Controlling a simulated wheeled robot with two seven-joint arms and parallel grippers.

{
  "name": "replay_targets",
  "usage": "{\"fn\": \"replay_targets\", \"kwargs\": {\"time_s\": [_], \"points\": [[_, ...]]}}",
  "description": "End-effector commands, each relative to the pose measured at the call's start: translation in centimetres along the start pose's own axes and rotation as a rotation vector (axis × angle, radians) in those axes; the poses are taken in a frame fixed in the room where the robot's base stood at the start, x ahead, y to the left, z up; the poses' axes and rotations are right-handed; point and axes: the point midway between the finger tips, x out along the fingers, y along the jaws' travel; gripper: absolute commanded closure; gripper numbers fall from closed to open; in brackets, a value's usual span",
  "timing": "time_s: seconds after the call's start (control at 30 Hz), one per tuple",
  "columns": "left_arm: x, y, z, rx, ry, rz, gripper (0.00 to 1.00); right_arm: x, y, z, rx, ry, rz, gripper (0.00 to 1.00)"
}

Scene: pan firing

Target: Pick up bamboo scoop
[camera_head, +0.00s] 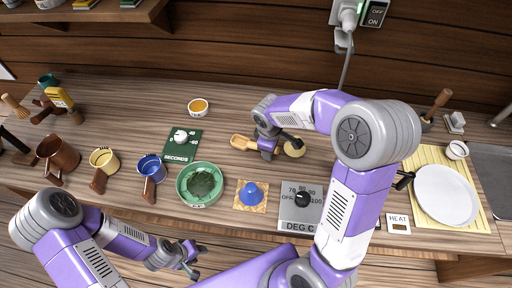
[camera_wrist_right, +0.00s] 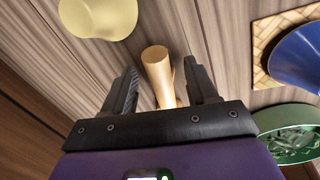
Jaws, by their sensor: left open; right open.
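The tan bamboo scoop (camera_head: 241,142) lies on the wooden counter, left of the middle, its far part hidden by my right gripper. In the right wrist view, a tan rod with a rounded end, which looks like the scoop's handle (camera_wrist_right: 157,68), shows between the two dark fingers. My right gripper (camera_head: 268,151) is open and low over the scoop; its fingers stand apart on both sides of the handle in the wrist view (camera_wrist_right: 161,84). I cannot tell whether they touch it. My left gripper (camera_head: 190,263) is open and empty in front of the counter's near edge.
A pale round object (camera_head: 293,149) sits just right of the right gripper. A green bowl (camera_head: 182,199), a blue cone (camera_head: 252,193) and a DEG C dial panel (camera_head: 292,224) stand nearer. A green SECONDS dial (camera_head: 177,153) and several cups are to the left. A white plate (camera_head: 446,194) lies right.

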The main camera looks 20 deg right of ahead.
Motion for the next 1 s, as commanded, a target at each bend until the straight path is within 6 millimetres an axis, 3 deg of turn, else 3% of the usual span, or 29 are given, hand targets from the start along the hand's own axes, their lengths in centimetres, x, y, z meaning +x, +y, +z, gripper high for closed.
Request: {"fn": "replay_targets", "kwargs": {"time_s": [0.13,0.4,0.77,1.0], "points": [[0.6,-0.2,0.0,0.0,0.0,0.0,0.57,1.8,0.0,0.0,-0.001,-0.001,0.0,0.42],[0.5,-0.2,0.0,0.0,0.0,0.0,0.57,1.9,0.0,0.0,0.0,0.0,0.0,0.42],[0.6,-0.2,0.0,0.0,0.0,0.0,0.57,1.9,0.0,0.0,-0.001,0.0,0.0,0.97],[0.6,-0.2,0.0,0.0,0.0,0.0,0.57,1.9,0.0,-0.1,0.0,0.001,0.0,1.0]]}}
